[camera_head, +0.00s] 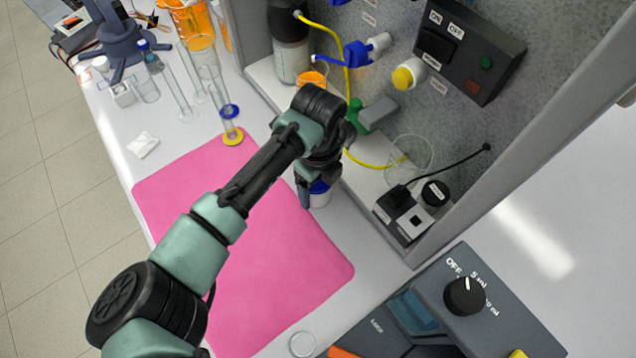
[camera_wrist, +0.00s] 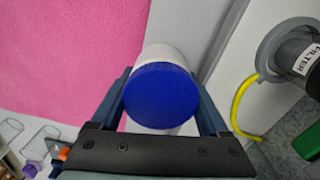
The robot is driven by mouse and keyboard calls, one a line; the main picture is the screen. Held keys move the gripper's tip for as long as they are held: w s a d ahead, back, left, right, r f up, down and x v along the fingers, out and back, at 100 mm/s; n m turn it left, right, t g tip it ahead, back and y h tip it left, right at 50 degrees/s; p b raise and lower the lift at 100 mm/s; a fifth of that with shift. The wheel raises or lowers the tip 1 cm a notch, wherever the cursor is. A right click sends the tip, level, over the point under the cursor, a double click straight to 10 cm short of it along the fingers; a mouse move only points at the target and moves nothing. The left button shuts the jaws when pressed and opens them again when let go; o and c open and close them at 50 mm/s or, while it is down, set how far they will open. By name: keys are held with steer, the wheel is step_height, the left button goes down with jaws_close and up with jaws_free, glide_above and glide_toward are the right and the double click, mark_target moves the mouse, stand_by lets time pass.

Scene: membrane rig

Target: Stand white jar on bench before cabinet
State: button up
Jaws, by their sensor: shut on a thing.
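The white jar (camera_head: 320,200) has a blue lid and is upright or nearly so over the bench (camera_head: 165,165), just in front of the cabinet (camera_head: 380,215). It is at the right edge of the pink mat. My gripper (camera_head: 312,188) is above it and shut on it. In the wrist view the blue lid (camera_wrist: 161,97) sits between the two fingers of my gripper (camera_wrist: 165,105), with the white body (camera_wrist: 163,55) beyond. I cannot tell whether the jar's base touches the bench.
The pink mat (camera_head: 270,270) lies clear to the left. The cabinet holds a glass beaker (camera_head: 408,155), yellow tubing and a black switch box (camera_head: 468,50). Glass cylinders (camera_head: 215,85) stand at the back left. A grey dosing device (camera_head: 450,310) and a small glass dish (camera_head: 303,344) are in front.

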steer(key=shift+f+b, duration=0.4)
steer(key=shift+f, duration=0.2)
stand_by(0.3)
steer(key=o, duration=1.2)
steer(key=shift+r, duration=0.1)
step_height(320, 180, up, 13)
steer(key=shift+f+b, duration=0.1)
steer(key=shift+b, duration=0.6)
